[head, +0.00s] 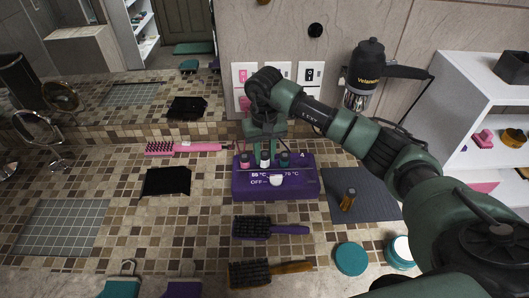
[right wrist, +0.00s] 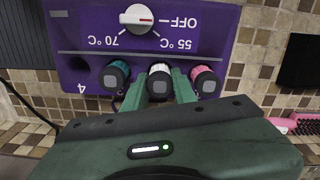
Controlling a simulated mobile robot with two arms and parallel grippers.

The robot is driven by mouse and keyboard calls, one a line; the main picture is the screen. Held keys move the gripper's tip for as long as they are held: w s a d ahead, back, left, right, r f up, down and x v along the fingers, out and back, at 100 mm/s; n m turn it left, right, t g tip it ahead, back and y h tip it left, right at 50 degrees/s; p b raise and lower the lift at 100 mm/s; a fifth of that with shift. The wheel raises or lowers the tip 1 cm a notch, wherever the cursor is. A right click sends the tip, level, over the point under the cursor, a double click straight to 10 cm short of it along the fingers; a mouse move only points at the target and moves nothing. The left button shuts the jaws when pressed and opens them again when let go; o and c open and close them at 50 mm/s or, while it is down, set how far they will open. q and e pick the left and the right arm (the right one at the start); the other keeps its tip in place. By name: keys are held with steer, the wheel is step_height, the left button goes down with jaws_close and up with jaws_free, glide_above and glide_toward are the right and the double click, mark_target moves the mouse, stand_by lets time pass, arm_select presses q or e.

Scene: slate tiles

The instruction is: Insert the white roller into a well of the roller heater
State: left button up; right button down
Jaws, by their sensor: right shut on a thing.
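The purple roller heater (head: 305,185) stands on the tiled counter, its dial side facing the head camera; the right wrist view shows it upside down (right wrist: 215,50). My right gripper (head: 265,148) points down over its top and is shut on the white roller (head: 265,158). In the right wrist view the white roller (right wrist: 159,80) is between the fingers, in the row between the teal roller (right wrist: 116,75) and the pink roller (right wrist: 205,80). Its lower end is hidden, so I cannot tell how deep it sits. A dark empty well (right wrist: 78,64) shows beside the teal roller. My left gripper is out of view.
A purple-handled brush (head: 265,228) and a wooden-handled brush (head: 268,272) lie in front of the heater. A pink brush (head: 185,148) lies behind left. A grey mat (head: 375,207) with a small amber bottle (head: 348,200) is to the right, near a teal jar lid (head: 351,258).

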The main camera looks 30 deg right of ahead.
steer(key=shift+f, duration=0.3)
steer(key=c, duration=1.1)
jaws_free()
steer(key=shift+c, duration=0.2)
steer(key=shift+r, duration=0.15)
step_height(320, 180, up, 12)
steer(key=b, duration=0.4)
